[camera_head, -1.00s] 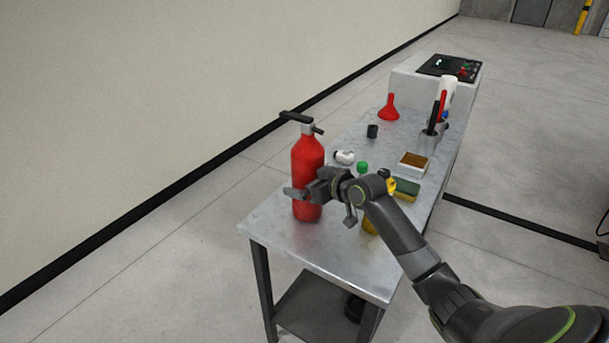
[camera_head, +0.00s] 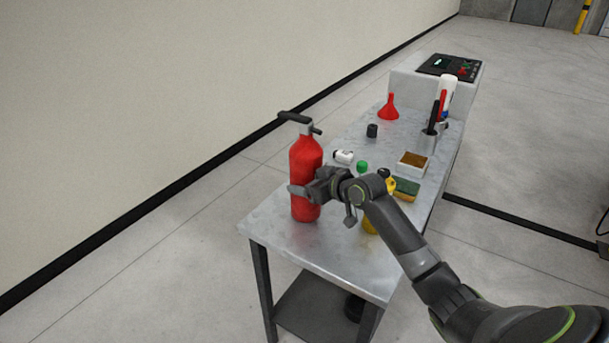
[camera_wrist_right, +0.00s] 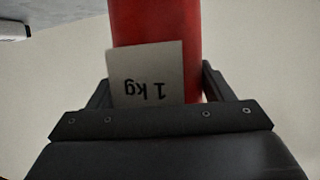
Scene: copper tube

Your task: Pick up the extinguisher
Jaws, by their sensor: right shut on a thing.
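The red extinguisher (camera_head: 305,163) stands upright at the near left corner of the metal table, with a black handle on top. My right gripper (camera_head: 306,191) is shut around its lower body, coming from the right. In the right wrist view the red body (camera_wrist_right: 150,22) with a white "1 kg" label (camera_wrist_right: 146,75) lies between the fingers of the right gripper (camera_wrist_right: 155,90). In the head view I cannot tell whether the extinguisher's base touches the table. My left gripper is not in view.
The metal table (camera_head: 283,232) also holds a red funnel (camera_head: 389,108), a small black cap (camera_head: 372,131), a white bottle (camera_head: 343,157), a box with brown contents (camera_head: 413,163) and a sponge (camera_head: 406,189). A pen holder and a control box are farther back.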

